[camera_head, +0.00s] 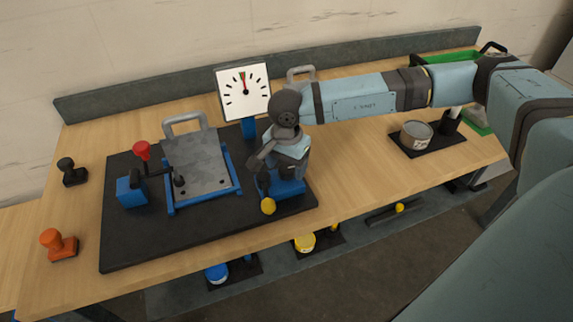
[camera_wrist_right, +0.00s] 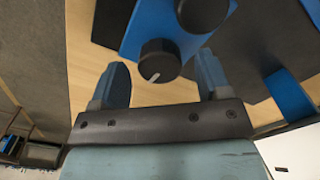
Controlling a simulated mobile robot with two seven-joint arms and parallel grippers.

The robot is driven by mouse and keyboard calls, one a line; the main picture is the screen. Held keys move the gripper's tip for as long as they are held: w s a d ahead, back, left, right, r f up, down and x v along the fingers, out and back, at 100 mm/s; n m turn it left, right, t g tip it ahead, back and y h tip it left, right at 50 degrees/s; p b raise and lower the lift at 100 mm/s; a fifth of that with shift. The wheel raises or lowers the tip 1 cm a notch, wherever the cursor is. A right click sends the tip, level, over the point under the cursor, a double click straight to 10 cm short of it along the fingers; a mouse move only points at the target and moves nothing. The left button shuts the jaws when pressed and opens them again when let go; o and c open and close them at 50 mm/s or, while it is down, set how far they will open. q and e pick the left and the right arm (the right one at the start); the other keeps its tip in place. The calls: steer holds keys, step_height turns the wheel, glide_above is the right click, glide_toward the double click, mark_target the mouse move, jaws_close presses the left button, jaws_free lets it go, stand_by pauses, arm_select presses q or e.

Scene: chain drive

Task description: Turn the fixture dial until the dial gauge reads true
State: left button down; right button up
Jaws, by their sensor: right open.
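The dial gauge (camera_head: 258,102) stands on a blue post at the back of the black base plate (camera_head: 140,245). Its red needle points almost straight up, close to a green mark; I cannot tell if it is exactly on it. My right gripper (camera_head: 264,172) reaches down over a blue block at the plate's right end and hides much of it. In the right wrist view, a black dial (camera_wrist_right: 158,62) with a white line sits on a blue block (camera_wrist_right: 150,28). The open fingers (camera_wrist_right: 160,82) are on either side of it, with gaps visible. My left gripper is out of view.
A grey plate (camera_head: 205,155) in a blue frame and a red-topped clamp (camera_head: 142,150) are on the base plate. Orange (camera_head: 60,246) and black (camera_head: 72,173) knobbed pieces stand left. A tin (camera_head: 416,136) stands right. A second black knob (camera_wrist_right: 203,12) is close to the dial.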

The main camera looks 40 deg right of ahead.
steer(key=shift+f, duration=0.3)
